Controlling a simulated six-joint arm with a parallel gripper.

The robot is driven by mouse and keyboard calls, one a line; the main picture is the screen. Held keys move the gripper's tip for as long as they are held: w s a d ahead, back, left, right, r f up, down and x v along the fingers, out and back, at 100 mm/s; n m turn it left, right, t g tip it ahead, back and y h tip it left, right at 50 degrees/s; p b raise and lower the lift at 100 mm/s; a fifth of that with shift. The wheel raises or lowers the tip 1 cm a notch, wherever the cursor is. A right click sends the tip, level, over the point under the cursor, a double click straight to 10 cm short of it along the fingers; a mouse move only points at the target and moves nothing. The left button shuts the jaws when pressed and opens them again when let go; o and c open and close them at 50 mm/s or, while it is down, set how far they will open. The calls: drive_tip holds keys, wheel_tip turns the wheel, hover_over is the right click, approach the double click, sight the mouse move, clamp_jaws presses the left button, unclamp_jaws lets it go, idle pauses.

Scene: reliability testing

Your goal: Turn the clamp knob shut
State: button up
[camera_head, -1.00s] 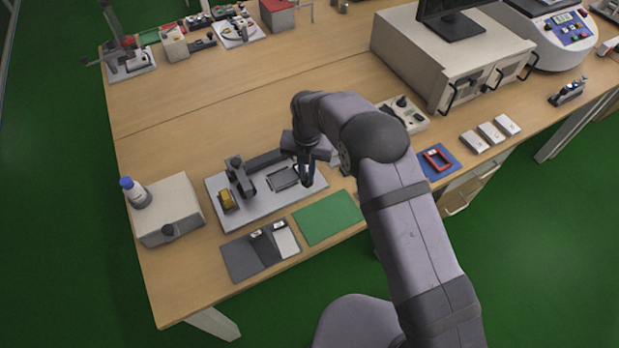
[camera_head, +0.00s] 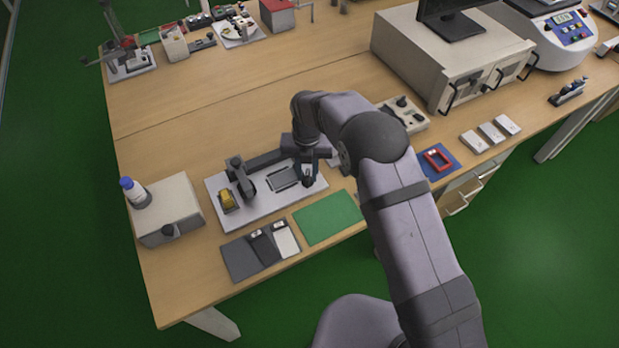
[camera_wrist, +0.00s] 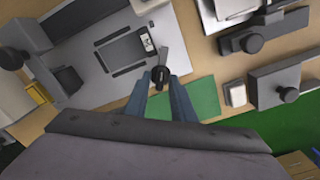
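The clamp knob (camera_wrist: 160,77) is a small dark knob at the end of the light grey fixture plate (camera_wrist: 185,62) in the wrist view. The plate also lies on the bench in the head view (camera_head: 262,207), carrying a dark rectangular frame (camera_head: 283,178). My gripper (camera_head: 311,182) points down over the plate's right end, beside that frame. In the wrist view its two fingers (camera_wrist: 160,76) stand apart on either side of the knob. Whether they touch it is unclear. In the head view my gripper hides the knob.
A green mat (camera_head: 328,217) and a dark grey tray (camera_head: 240,260) lie in front of the plate. A yellow part (camera_head: 228,201) and an upright dark post (camera_head: 241,178) stand at its left. A light box (camera_head: 178,208) with a bottle (camera_head: 134,190) is further left.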

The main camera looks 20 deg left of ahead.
sight(307, 176)
drive_tip(key=shift+r, duration=0.15)
drive_tip(key=shift+r+p, duration=1.5)
drive_tip(key=shift+r, duration=0.65)
wheel_tip(307, 176, up, 2)
drive_tip(key=p, duration=0.3)
drive_tip(key=shift+s+d+t, duration=0.1)
drive_tip(key=shift+t, duration=0.3)
drive_tip(key=shift+s+r+t+p, duration=0.15)
drive_tip(key=shift+r+t+p, duration=0.25)
drive_tip(key=shift+r+p, duration=0.4)
drive_tip(key=shift+f, duration=0.2)
drive_tip(key=shift+f, duration=0.15)
